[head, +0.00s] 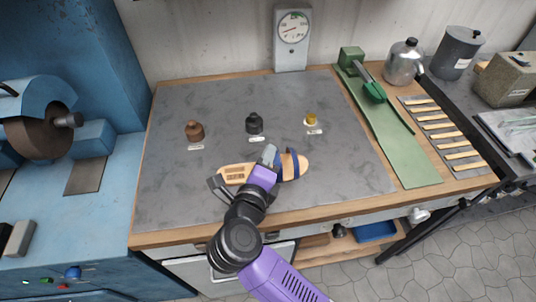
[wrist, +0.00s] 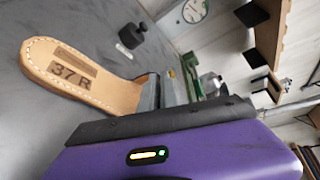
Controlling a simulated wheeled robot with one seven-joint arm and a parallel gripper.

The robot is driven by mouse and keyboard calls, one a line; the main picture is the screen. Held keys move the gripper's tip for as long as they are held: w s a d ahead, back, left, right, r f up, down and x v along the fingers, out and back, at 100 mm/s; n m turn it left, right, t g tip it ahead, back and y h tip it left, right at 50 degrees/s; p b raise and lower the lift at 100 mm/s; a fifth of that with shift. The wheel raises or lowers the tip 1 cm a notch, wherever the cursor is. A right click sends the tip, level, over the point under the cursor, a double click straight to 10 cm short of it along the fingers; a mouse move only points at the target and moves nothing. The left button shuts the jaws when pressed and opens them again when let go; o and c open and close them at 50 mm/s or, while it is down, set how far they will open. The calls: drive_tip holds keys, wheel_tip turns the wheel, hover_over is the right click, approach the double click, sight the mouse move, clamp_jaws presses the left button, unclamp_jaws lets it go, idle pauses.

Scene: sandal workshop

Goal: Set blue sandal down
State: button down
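The blue sandal (head: 290,166) has a tan sole with pale edge stitching and dark blue straps. It is over the front middle of the grey bench mat (head: 340,125). In the wrist view its sole (wrist: 75,72) shows heel end to the left, marked 37R. My gripper (head: 268,158) is across the middle of the sandal and looks shut on it, a grey finger lying against the sole. The purple hand hides part of the sandal. I cannot tell whether the sole touches the mat.
Brown (head: 194,131), black (head: 254,123) and yellow (head: 311,120) small objects with labels stand behind the sandal. A dial scale (head: 292,40) is at the back. A green strip (head: 400,150) lies right, beside a slatted rack (head: 450,140). Mat is bare at left and right.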

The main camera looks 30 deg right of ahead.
drive_tip(key=c, duration=1.6)
unclamp_jaws()
drive_tip(key=shift+s+a, duration=0.1)
drive_tip(key=b+v, duration=0.1)
drive_tip(key=v, duration=1)
drive_tip(key=shift+s+a, duration=0.3)
drive_tip(key=shift+d, duration=0.1)
